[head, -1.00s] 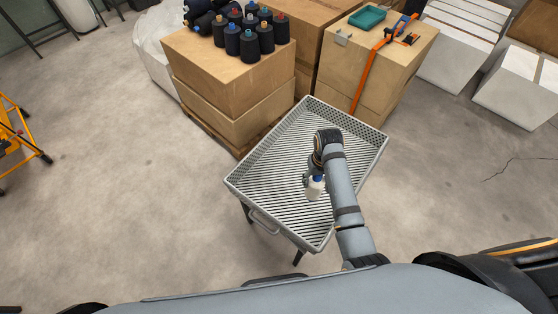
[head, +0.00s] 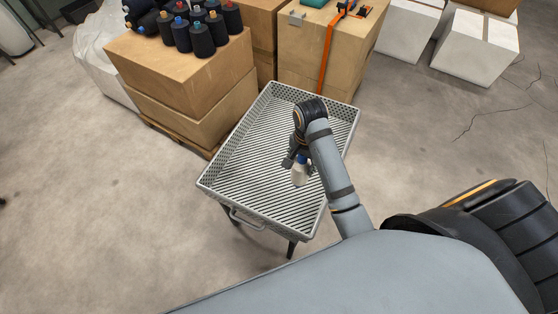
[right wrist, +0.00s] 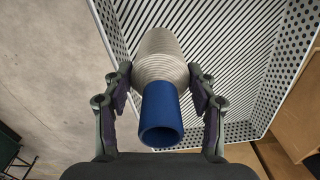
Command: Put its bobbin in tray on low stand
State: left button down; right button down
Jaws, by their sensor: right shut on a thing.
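My right gripper (head: 296,160) is shut on a bobbin (head: 301,176) with cream yarn on a blue tube. In the right wrist view the bobbin (right wrist: 160,60) sits between the two fingers (right wrist: 159,80), with the open blue tube end towards the camera. The grey tray (head: 245,172) has a slatted floor and perforated walls and stands on a low stand with dark legs (head: 291,249). The gripper and bobbin are over the tray's floor; I cannot tell whether the bobbin touches it. The tray also shows in the right wrist view (right wrist: 225,35). My left gripper is not in view.
White boxes (head: 475,48) are at the upper right. The tray's floor looks otherwise empty. Concrete floor is clear at left.

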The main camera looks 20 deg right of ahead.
jog(key=w+a+f, duration=0.7)
jog(key=w+f, duration=0.2)
jog(key=f, duration=0.3)
jog(key=shift+w, duration=0.2)
jog(key=shift+a, duration=0.1)
jog(key=shift+c, duration=2.1)
grip_release()
jog(key=shift+f, duration=0.15)
